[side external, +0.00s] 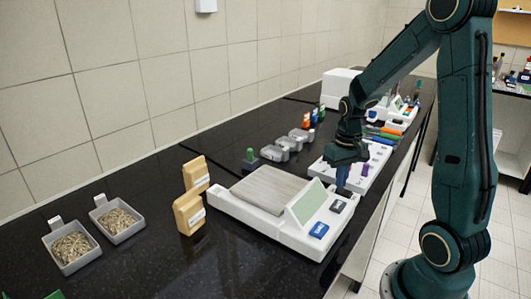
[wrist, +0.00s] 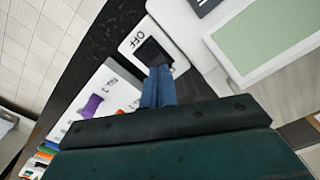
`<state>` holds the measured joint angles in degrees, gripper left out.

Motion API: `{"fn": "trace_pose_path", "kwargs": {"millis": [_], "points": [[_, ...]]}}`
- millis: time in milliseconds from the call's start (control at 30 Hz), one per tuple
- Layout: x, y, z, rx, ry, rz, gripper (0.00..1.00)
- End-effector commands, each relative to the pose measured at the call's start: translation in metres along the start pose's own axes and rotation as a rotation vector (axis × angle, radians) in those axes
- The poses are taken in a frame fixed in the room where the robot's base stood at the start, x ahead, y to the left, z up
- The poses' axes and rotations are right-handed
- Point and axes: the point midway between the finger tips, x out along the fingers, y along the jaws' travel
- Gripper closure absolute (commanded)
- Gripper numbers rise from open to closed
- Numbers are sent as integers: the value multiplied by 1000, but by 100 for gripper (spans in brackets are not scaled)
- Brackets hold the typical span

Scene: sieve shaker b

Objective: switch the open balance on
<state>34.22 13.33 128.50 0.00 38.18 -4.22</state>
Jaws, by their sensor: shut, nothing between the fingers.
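The open balance (side external: 265,222) is a white body with a flat grey pan (side external: 268,188) and a sloped pale-green display (side external: 307,202). Its front has a dark switch (side external: 338,206) and a blue button (side external: 318,230). In the wrist view the dark switch (wrist: 153,52) sits on a white patch marked "OFF", and the green display (wrist: 265,38) is at upper right. My gripper (side external: 342,188) points down above the switch end. Its blue fingers (wrist: 160,72) are shut and empty, overlapping the switch's near edge; I cannot tell whether they touch it.
A white board (side external: 377,168) with a purple item (side external: 365,170) and coloured pens lies behind my gripper. Two tan blocks (side external: 189,213) stand left of the balance. Two grey trays of grain (side external: 71,248) sit further left. Grey weights (side external: 275,152) stand behind.

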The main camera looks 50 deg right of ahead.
Motion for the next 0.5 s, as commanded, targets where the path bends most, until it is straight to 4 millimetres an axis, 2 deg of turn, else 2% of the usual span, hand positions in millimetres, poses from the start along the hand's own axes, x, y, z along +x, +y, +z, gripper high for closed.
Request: {"fn": "trace_pose_path", "kwargs": {"millis": [500], "points": [[6, 0, 0, 0, -1, 0, 100]]}}
